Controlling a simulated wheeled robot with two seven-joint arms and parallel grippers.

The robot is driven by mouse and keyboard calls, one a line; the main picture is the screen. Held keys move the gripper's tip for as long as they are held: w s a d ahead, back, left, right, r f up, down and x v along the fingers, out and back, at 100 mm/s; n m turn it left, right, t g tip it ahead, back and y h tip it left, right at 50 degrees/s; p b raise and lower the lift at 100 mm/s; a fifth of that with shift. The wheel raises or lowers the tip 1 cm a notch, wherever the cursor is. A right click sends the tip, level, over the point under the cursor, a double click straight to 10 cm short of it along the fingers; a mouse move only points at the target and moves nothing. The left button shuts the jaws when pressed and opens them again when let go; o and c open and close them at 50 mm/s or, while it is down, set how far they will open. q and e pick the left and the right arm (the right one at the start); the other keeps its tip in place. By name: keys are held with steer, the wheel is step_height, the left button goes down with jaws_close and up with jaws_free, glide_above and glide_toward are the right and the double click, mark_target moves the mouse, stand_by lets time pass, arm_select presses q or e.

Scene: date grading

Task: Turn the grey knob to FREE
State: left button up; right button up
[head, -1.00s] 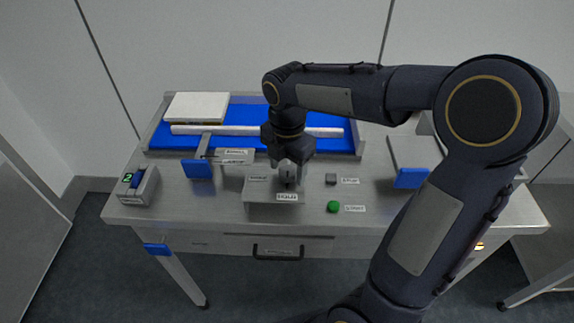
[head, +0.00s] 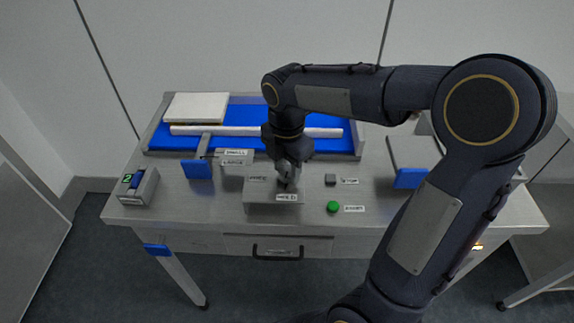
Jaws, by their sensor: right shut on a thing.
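The grey knob (head: 284,184) sits on a small metal box (head: 262,208) at the front middle of the steel table, mostly hidden under my gripper. My right gripper (head: 287,175) points down from above and is shut on the knob. A white label (head: 286,197) is on the front of the box below the knob, and another label (head: 257,179) is to its left. Their print is too small to read surely, and the knob's pointing direction cannot be made out. My left gripper is not in view.
A green button (head: 333,207) and a small dark square button (head: 330,179) are right of the box. A blue belt (head: 240,113) with a white bar (head: 225,131) lies behind. A green-numbered counter (head: 141,186) stands at left. A drawer handle (head: 277,254) is below the front edge.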

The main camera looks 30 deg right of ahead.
steer(key=m, duration=0.4)
steer(key=shift+p, duration=0.35)
steer(key=m, duration=0.4)
steer(key=shift+m, duration=0.3)
steer(key=m, duration=0.4)
steer(key=shift+w+p, duration=0.1)
steer(key=shift+p, duration=0.3)
steer(key=shift+m, duration=2.1)
steer(key=o, duration=1)
steer(key=shift+r, duration=0.1)
